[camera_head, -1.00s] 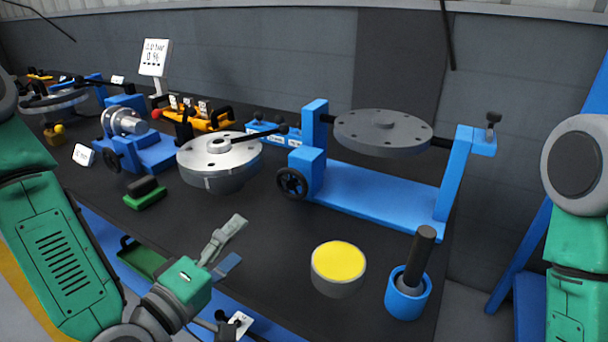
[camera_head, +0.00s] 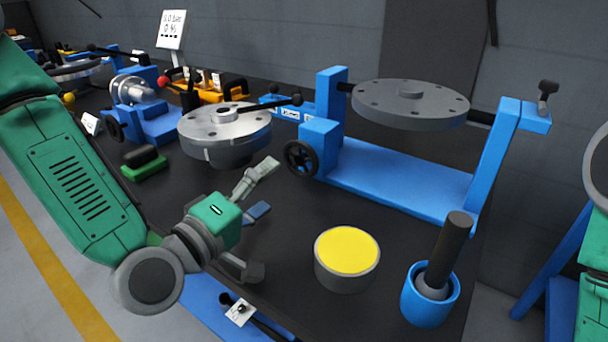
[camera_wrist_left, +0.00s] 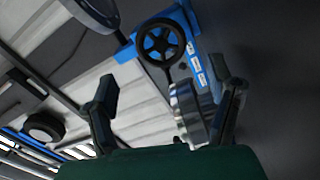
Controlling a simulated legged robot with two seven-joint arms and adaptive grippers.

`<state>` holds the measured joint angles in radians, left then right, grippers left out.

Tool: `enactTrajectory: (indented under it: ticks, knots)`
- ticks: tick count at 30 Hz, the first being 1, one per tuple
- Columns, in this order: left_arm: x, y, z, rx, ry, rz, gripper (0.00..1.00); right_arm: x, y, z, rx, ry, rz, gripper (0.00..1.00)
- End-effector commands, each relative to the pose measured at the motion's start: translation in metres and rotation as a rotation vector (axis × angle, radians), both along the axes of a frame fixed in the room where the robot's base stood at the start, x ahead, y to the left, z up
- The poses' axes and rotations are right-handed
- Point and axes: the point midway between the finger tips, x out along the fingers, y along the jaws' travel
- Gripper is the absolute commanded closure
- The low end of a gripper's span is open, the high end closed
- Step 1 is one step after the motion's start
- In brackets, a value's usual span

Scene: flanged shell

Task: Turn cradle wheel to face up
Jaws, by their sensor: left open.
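The blue cradle (camera_head: 405,180) stands on the black bench, with a grey flanged disc (camera_head: 411,103) held between its two uprights. The disc lies about flat, its hub and ring of holes upward. The black cradle wheel (camera_head: 300,159) is on the cradle's left side; it also shows in the left wrist view (camera_wrist_left: 161,43), ahead of the fingers. My left gripper (camera_head: 258,218) is open and empty above the bench's front edge, in front of the wheel and apart from it. Its fingers frame the lower part of the left wrist view (camera_wrist_left: 165,105). My right gripper is out of view.
A yellow-topped round can (camera_head: 347,256) and a blue cup with a black-handled tool (camera_head: 430,300) stand at the front right. A silver flanged shell (camera_head: 225,130) with a black bar sits left of the wheel. A green block (camera_head: 144,168) lies further left.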

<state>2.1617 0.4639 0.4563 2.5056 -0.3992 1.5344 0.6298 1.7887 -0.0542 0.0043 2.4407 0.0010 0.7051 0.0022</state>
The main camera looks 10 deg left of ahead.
Motion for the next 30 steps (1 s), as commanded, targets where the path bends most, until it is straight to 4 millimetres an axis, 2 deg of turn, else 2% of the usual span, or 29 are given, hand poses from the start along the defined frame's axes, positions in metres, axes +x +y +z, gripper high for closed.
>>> enactTrajectory:
  ticks: [1,7,12,18,24,30]
  knots:
    - [0.006,-0.001,-0.005,-0.001,-0.007,0.002,0.25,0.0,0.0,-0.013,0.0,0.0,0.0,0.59]
    - [0.025,-0.009,-0.004,-0.002,-0.006,0.001,0.25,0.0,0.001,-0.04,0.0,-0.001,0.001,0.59]
    - [0.059,-0.025,0.0,0.002,-0.005,0.002,0.25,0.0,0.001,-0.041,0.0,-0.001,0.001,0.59]
    - [0.088,-0.037,0.0,0.001,-0.002,0.002,0.25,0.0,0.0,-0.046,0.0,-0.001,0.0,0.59]
    - [0.099,-0.04,0.0,0.0,0.0,0.001,0.25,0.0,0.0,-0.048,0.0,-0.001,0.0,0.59]
    - [0.101,-0.041,0.0,-0.001,0.0,0.001,0.25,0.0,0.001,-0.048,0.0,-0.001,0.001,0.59]
